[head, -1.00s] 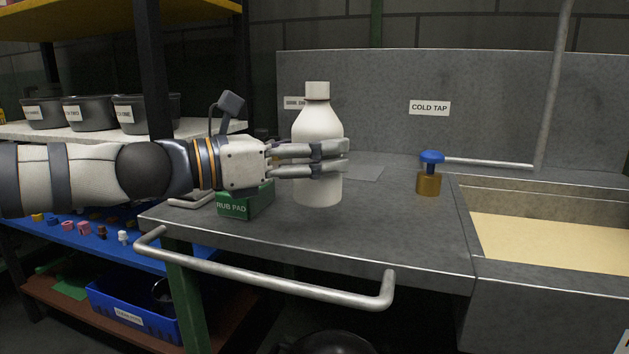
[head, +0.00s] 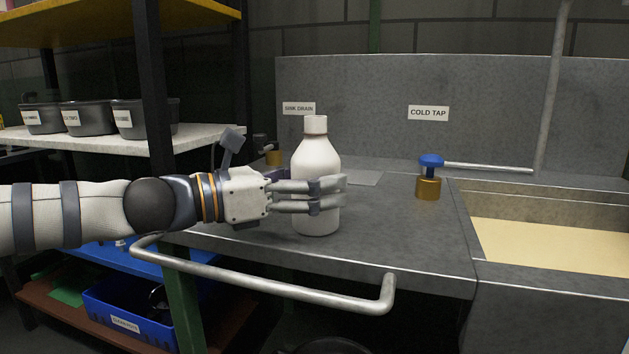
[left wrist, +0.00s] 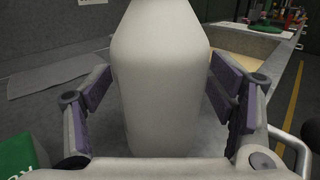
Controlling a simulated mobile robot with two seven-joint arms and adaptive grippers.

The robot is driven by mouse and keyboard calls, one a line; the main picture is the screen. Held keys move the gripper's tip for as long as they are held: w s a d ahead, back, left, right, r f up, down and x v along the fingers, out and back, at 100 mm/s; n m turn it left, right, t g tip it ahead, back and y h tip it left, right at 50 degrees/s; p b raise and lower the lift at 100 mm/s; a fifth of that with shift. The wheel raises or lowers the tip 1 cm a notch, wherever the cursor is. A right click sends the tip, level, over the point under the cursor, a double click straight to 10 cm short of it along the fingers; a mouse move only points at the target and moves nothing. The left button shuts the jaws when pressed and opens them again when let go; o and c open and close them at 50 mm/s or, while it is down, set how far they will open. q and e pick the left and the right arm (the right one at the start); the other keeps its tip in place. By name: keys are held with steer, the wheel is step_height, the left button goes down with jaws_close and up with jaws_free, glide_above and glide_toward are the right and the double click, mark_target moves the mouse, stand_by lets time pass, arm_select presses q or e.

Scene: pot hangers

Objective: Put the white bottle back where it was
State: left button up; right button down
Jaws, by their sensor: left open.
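The white bottle (head: 316,160) stands upright on the grey counter (head: 400,225), close to its front edge. My left gripper (head: 343,194) reaches in from the left at the bottle's lower body, and its fingers pass in front of the bottle. In the left wrist view the bottle (left wrist: 160,80) fills the middle between the two fingers (left wrist: 160,100). The fingers are open, one on each side, with narrow gaps to the bottle. My right gripper is in neither view.
A blue-topped brass cold tap (head: 429,178) and a sink (head: 545,245) are to the right. A metal rail (head: 270,287) runs along the counter front. A green box (left wrist: 18,157) sits left in the wrist view. Shelves with dark bins (head: 86,118) stand at the left.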

arm_select(q)
steer(key=shift+r, duration=0.25)
steer(key=p+v, duration=0.1)
steer(key=v, duration=1.1)
steer(key=shift+p, duration=0.3)
